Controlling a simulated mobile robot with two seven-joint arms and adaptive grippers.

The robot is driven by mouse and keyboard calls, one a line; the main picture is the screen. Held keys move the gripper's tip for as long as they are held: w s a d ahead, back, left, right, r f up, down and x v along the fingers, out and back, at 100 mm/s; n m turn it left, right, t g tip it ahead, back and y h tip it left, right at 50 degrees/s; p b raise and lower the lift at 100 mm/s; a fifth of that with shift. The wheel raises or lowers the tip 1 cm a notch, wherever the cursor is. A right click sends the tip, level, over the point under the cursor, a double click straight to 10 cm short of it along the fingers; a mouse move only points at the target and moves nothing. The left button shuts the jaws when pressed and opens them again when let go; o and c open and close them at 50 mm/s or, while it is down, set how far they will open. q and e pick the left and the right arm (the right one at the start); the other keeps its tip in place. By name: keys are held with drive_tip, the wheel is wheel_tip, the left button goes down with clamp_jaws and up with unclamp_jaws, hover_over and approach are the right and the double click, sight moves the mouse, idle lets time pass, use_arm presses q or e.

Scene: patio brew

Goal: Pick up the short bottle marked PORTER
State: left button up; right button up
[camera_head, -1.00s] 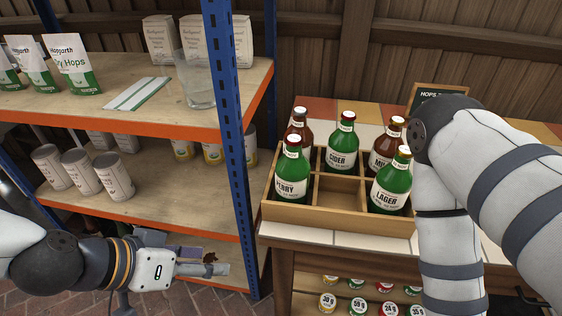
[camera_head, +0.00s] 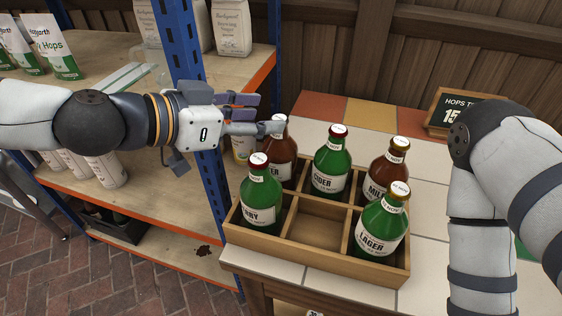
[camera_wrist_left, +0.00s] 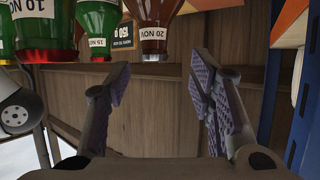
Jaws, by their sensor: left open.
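A brown bottle (camera_head: 280,160) stands in the back left compartment of the wooden crate (camera_head: 290,262). Its name label is mostly hidden behind the green bottle in front, so I cannot read PORTER on it. My left gripper (camera_head: 262,116) is open, at the height of this bottle's neck and close to its left side. In the left wrist view a brown bottle (camera_wrist_left: 153,40) marked 20 NOV shows at the top, between the lines of the two open fingers (camera_wrist_left: 160,82). The fingers hold nothing.
Green bottles marked PERRY (camera_head: 261,205), CIDER (camera_head: 330,172) and LAGER (camera_head: 381,232) and a brown MILD bottle (camera_head: 386,175) share the crate. Its front middle compartment is empty. A blue shelf post (camera_head: 182,60) stands behind my left wrist. A chalkboard (camera_head: 452,108) stands behind.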

sight(281, 118)
use_arm(q)
drive_tip(key=x, duration=0.3)
drive_tip(key=f+x, duration=0.1)
drive_tip(key=shift+s+d+b, duration=0.2)
drive_tip(key=shift+d+b, duration=0.1)
drive_tip(key=shift+b, duration=0.1)
drive_tip(key=shift+w+d, duration=0.15)
drive_tip(key=shift+d, duration=0.05)
drive_tip(key=shift+r, duration=0.1)
clamp_jaws()
